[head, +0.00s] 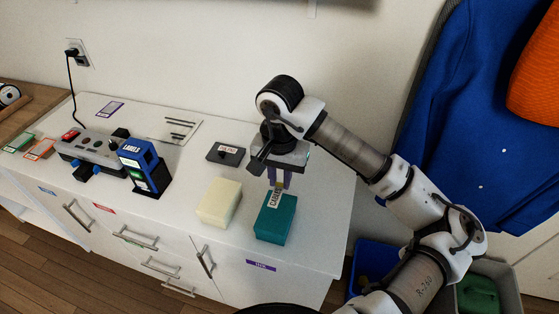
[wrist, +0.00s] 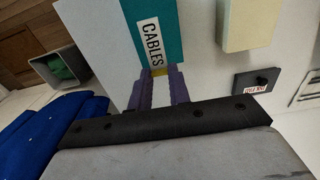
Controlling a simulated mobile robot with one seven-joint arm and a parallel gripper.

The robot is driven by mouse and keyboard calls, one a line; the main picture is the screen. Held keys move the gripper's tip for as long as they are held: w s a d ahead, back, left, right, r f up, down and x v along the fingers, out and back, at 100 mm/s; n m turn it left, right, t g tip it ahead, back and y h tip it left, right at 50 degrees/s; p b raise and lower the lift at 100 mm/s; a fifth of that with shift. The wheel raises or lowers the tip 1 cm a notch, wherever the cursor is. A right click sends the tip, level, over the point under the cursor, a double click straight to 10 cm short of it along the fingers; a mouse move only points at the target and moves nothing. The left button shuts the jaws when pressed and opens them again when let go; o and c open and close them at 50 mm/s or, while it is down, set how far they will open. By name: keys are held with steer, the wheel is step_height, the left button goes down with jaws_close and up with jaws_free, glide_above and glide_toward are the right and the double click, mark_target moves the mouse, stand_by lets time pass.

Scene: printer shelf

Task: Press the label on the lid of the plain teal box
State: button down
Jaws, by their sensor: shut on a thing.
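The plain teal box (head: 276,221) stands on the white counter near its right front part. It also shows in the wrist view (wrist: 165,18). My gripper (head: 279,186) points down at the box's back edge and is shut on the label (head: 275,197). The label is white with dark print reading "CABLES" in the wrist view (wrist: 152,42).
A cream box (head: 219,203) stands just left of the teal box. A dark grey labelled block (head: 226,154) lies behind it. A label printer (head: 92,148) and a blue box in a black stand (head: 143,165) are farther left. Grey and blue bins are beyond the counter's right end.

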mark_target(280, 187)
steer(key=shift+s+f, duration=0.1)
steer(key=shift+f, duration=0.3)
steer(key=shift+f+b, duration=0.3)
steer(key=shift+f, duration=1.4)
steer(key=shift+f+b, duration=0.6)
steer(key=shift+b, duration=0.6)
steer(key=shift+f+b, duration=0.25)
steer(key=shift+b, duration=0.25)
steer(key=c, duration=1.2)
jaws_free()
steer(key=shift+c, duration=0.2)
steer(key=shift+r+p, duration=0.8)
steer(key=shift+r, duration=2.75)
